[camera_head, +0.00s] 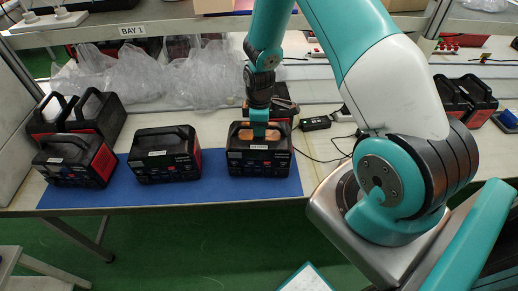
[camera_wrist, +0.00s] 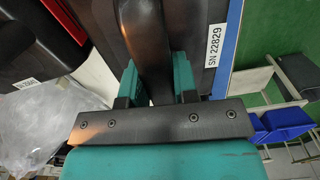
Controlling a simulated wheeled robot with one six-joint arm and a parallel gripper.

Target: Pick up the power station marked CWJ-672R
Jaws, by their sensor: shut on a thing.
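Black power stations with red sides stand on the table. My gripper (camera_head: 259,130) is on the top handle of the rightmost station on the blue mat (camera_head: 222,187), the held station (camera_head: 258,163). In the wrist view both teal fingers (camera_wrist: 157,78) are shut on either side of its black handle (camera_wrist: 153,45). A white label (camera_wrist: 214,46) beside the handle reads SN 22829. The station looks upright and at mat level; I cannot tell whether it touches. The mark CWJ-672R is not readable on any station. Other stations on the mat are a middle one (camera_head: 167,158) and a left one (camera_head: 76,161).
More stations stand at the back left (camera_head: 97,117) and far right (camera_head: 478,92). Another dark unit (camera_head: 283,103) is close behind the held station. Clear plastic bags (camera_head: 145,75) lie behind the mat. A black adapter (camera_head: 315,123) and cables lie to the right.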

